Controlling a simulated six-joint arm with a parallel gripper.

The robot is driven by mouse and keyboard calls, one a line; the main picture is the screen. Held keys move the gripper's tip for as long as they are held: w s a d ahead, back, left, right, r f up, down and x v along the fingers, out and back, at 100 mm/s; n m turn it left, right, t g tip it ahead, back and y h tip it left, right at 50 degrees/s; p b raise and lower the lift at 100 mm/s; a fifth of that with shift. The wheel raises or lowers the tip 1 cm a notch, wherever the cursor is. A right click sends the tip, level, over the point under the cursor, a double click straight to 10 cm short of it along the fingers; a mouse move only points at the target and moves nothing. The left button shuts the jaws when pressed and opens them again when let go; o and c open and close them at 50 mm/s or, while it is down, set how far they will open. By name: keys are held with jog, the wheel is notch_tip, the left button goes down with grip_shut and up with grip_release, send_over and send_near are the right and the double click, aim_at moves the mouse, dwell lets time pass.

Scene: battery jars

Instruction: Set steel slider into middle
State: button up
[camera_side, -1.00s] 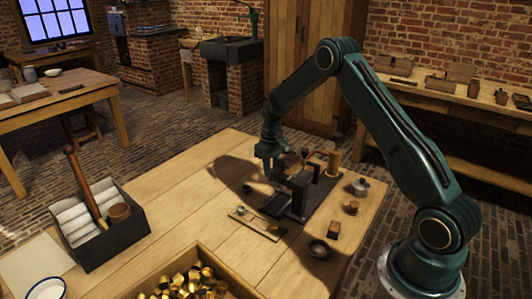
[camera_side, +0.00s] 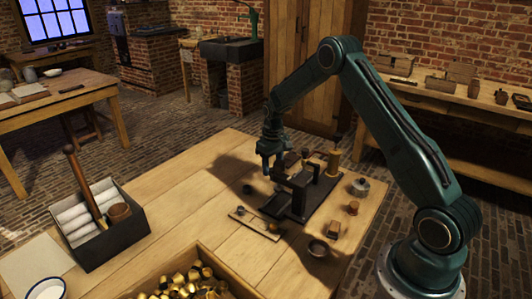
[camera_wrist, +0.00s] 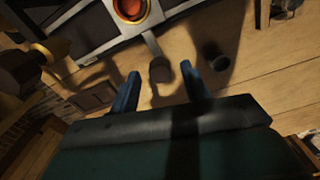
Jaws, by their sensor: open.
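My gripper (camera_side: 273,166) is open beside the dark press (camera_side: 299,196) on the table, its fingers pointing down. In the wrist view my gripper (camera_wrist: 160,82) has its two blue fingers apart with nothing gripped. A thin steel strip (camera_wrist: 151,43), which looks like the slider, sticks out of the dark fixture. It ends in a dark round knob (camera_wrist: 160,70), which appears between my fingertips in the picture. I cannot tell how far above it they are. A round copper-orange recess or disc (camera_wrist: 131,9) shows in the fixture. The slider is not clear in the side view.
A small dark cup (camera_wrist: 215,57) stands right of the knob in the wrist view. A brass cylinder (camera_side: 333,163) stands behind the press. A small wooden tray (camera_side: 255,223) lies in front of it.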

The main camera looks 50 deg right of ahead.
notch_tip(320, 180, up, 13)
dwell(0.6)
jog(key=shift+r, duration=0.1)
jog(key=s+a+r+n+t, duration=0.1)
jog(key=s+a+r+t, duration=0.2)
jog(key=s+a+r, duration=1.2)
jog(key=s+a+t, duration=0.1)
jog(key=s+a, duration=0.1)
jog(key=s, duration=0.6)
jog(key=s+a+n+t, duration=0.1)
jog(key=s+a, duration=0.2)
jog(key=s, duration=0.6)
jog(key=shift+a+f+t, duration=0.25)
jog(key=shift+t, duration=0.05)
